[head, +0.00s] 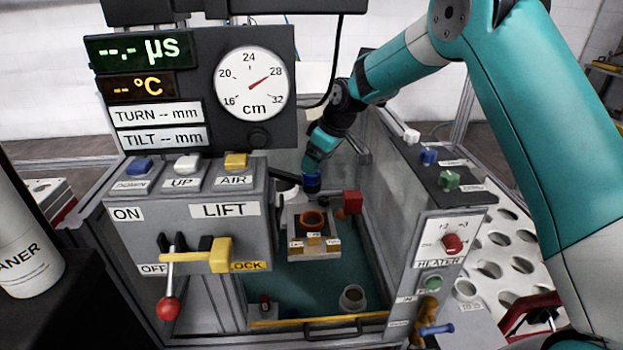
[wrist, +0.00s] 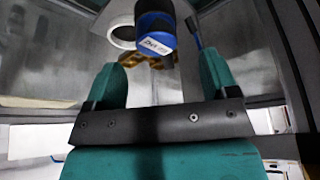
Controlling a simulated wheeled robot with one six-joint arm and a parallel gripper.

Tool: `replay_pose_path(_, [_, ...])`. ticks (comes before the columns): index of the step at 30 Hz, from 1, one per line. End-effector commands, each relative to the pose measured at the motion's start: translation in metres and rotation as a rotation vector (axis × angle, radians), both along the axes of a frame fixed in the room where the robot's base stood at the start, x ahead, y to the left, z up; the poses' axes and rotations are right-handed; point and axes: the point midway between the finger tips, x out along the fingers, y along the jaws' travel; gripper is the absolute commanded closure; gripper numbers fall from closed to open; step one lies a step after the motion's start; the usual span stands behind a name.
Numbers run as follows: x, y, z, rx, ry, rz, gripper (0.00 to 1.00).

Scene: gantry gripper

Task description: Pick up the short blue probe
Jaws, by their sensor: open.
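A blue cylinder with a white label (wrist: 155,35) shows at the top of the wrist view, just beyond the gap between my fingertips; it looks like the short blue probe, but I cannot read the label. In the head view a dark blue piece (head: 312,183) sits right below my gripper (head: 314,166), inside the tank. My gripper also shows in the wrist view (wrist: 162,72), with two teal fingers spread apart and nothing between them. Whether a fingertip touches the cylinder is unclear. Its lower end is hidden in the head view.
A grey block with an orange ring (head: 313,219) stands below my gripper. A red block (head: 352,202) is close on its right. The tank wall (head: 380,205) rises at right; the lift panel (head: 190,222) stands at front left. A jar (head: 352,298) stands on the tank floor.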

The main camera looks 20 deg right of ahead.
Motion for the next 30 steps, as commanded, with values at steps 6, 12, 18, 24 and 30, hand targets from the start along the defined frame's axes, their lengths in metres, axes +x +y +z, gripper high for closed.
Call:
replay_pose_path(6, [0.011, 0.007, -0.027, -0.001, 0.006, -0.001, 0.2])
replay_pose_path(12, [0.016, 0.01, -0.044, -0.001, 0.002, -0.002, 0.2])
replay_pose_path(18, [0.016, 0.01, -0.045, 0.0, 0.001, -0.002, 0.22])
replay_pose_path(24, [0.016, 0.01, -0.044, 0.0, 0.001, -0.002, 0.68])
replay_pose_path(30, [0.016, 0.01, -0.044, 0.0, 0.0, -0.002, 0.74])
